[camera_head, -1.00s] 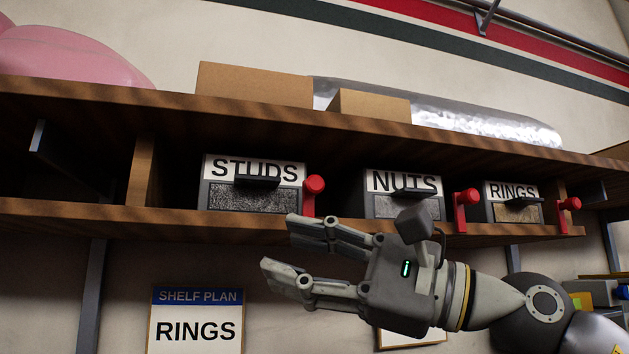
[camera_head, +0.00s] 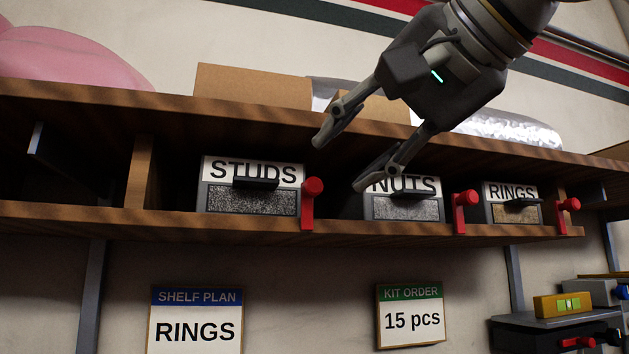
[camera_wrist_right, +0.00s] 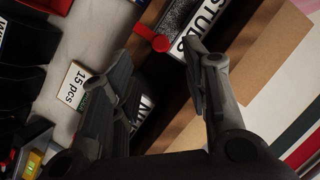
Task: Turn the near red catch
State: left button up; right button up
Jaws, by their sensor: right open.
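The red catch (camera_head: 308,207) beside the STUDS drawer (camera_head: 248,198) looks the largest of three and stands upright, knob at the top. Two more red catches stand by the NUTS drawer (camera_head: 461,213) and the RINGS drawer (camera_head: 565,215). My right gripper (camera_head: 341,163) is open and empty, pointing down and left in front of the shelf, its tips just above and right of the STUDS catch in the picture. In the right wrist view the STUDS catch's knob (camera_wrist_right: 160,44) shows between the fingertips (camera_wrist_right: 157,55). One finger partly covers the NUTS label. My left gripper is out of view.
The wooden shelf (camera_head: 120,222) holds the drawers under its upper board. Cardboard boxes (camera_head: 253,86), a silvery wrapped roll (camera_head: 510,128) and a pink object (camera_head: 75,55) lie on top. SHELF PLAN (camera_head: 196,325) and KIT ORDER (camera_head: 411,318) signs hang below. Space before the shelf's left part is clear.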

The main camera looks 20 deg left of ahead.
aim_at(316, 185)
jog(key=p+x, duration=0.2)
jog(key=x, duration=0.6)
jog(key=shift+w+a+f+p, duration=0.25)
jog(key=shift+w+a+p, duration=0.1)
jog(key=shift+a, duration=0.1)
grip_shut()
